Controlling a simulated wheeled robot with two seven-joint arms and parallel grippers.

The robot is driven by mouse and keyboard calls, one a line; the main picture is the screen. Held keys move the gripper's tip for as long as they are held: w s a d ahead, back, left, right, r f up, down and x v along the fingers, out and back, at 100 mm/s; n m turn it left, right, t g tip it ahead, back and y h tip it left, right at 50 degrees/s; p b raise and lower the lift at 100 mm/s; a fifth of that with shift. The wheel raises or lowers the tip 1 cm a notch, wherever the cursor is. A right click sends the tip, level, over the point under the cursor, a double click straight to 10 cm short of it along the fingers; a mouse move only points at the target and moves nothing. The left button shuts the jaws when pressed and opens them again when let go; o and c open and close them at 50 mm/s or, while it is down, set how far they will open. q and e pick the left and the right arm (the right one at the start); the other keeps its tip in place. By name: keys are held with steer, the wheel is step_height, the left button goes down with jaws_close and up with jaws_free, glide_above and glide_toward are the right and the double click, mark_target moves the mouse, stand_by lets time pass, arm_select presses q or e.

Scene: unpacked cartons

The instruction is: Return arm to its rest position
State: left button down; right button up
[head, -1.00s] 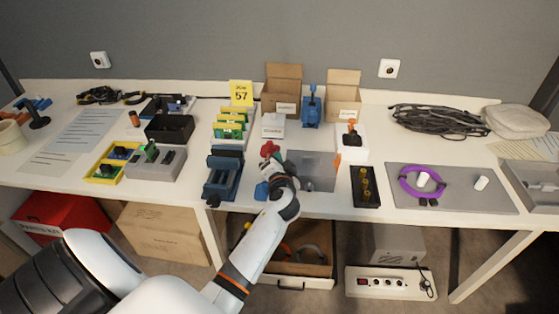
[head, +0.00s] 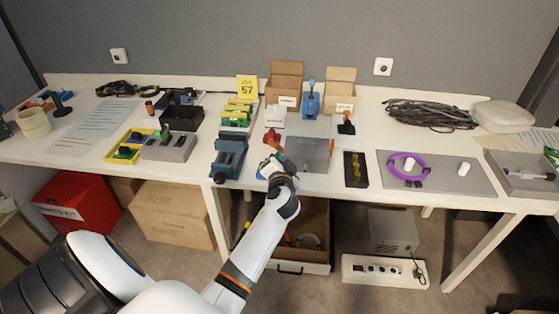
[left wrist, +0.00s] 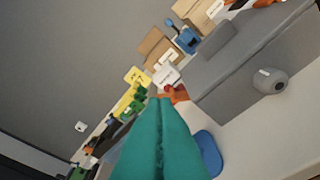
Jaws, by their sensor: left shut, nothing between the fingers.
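My left arm (head: 258,243) reaches in from the lower left of the head view to the front edge of the workbench. My left gripper (head: 268,162) is over the bench front, between the blue vise and the grey plate. In the left wrist view its teal fingers (left wrist: 160,145) are pressed together with nothing between them. A red-orange item (head: 273,138) lies just beyond the fingertips, and its contact with them is hard to tell. My right gripper does not show.
The blue vise (head: 228,158) stands close left of the gripper, the grey plate (head: 308,153) close right. Open cartons (head: 284,83) stand behind, with a yellow sign (head: 247,87). A purple ring (head: 408,168) lies on a mat at right.

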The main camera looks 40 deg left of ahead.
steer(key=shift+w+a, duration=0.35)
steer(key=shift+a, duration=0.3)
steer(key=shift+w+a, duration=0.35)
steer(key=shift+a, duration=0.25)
